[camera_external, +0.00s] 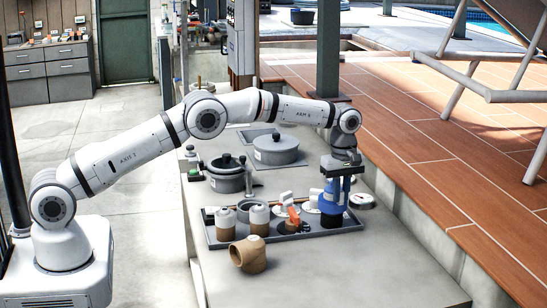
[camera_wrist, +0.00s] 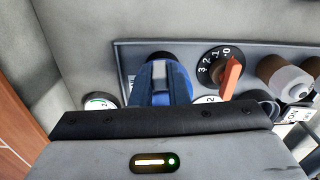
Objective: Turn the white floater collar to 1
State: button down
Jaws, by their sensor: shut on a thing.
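My gripper (camera_external: 331,208) points straight down at the front right part of a grey tray (camera_external: 352,226). Its blue fingers (camera_wrist: 162,85) are closed around a part that they hide, over a black round base (camera_wrist: 160,57). I cannot make out whether the hidden part is the white floater collar. Behind and left of the fingers stands a white round control (camera_external: 311,200). In the wrist view a white dial edge with a "2" (camera_wrist: 208,99) shows, mostly covered by my gripper. Beside it is a black dial marked 0 to 3 with an orange handle (camera_wrist: 231,77).
Another white control (camera_external: 286,199) and brown-and-white fittings (camera_external: 259,217) stand on the tray, left of my gripper. A brown pipe elbow (camera_external: 248,255) lies in front. Lidded pots (camera_external: 276,150) stand behind. A white round gauge (camera_external: 361,200) is to the right.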

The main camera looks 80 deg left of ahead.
jog(key=shift+s+a+m+b, duration=0.1)
jog(key=shift+s+m+b, duration=0.35)
jog(key=shift+m, duration=0.75)
jog(key=shift+s+a+m+b, duration=0.15)
jog(key=shift+s+m, duration=0.4)
jog(key=shift+m, duration=0.65)
jog(key=shift+d, duration=0.1)
jog(key=c, duration=1.4)
grip_release()
notch_tip(320, 180, up, 8)
jog(key=b, duration=0.1)
jog(key=shift+f, duration=0.1)
